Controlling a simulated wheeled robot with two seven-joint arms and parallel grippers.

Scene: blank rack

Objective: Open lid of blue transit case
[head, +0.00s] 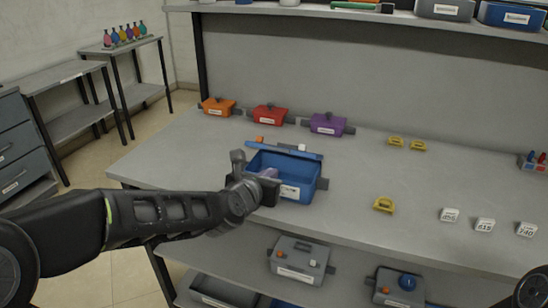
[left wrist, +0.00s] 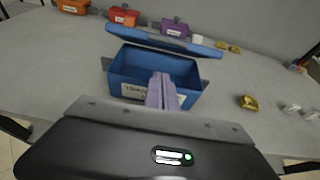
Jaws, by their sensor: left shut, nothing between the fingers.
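The blue transit case (head: 312,181) stands on the workbench in front of my left arm. Its lid (head: 291,153) is raised and tilted back along the rear edge, and the box is open with its blue inside showing. In the left wrist view the case (left wrist: 123,72) and the lid (left wrist: 165,41) show the same, and the inside looks empty. My left gripper (head: 268,173) is shut with nothing between its fingers, at the case's front left. The purple fingers (left wrist: 161,90) overlap the front wall in the left wrist view; I cannot tell whether they touch it. My right gripper is not seen.
Orange (head: 218,106), red (head: 270,115) and purple (head: 327,124) cases stand along the bench's back. Yellow pieces (head: 384,204) and white number blocks (head: 449,214) lie to the right. Grey cases (head: 299,260) are on the shelf below. The bench's middle is largely clear.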

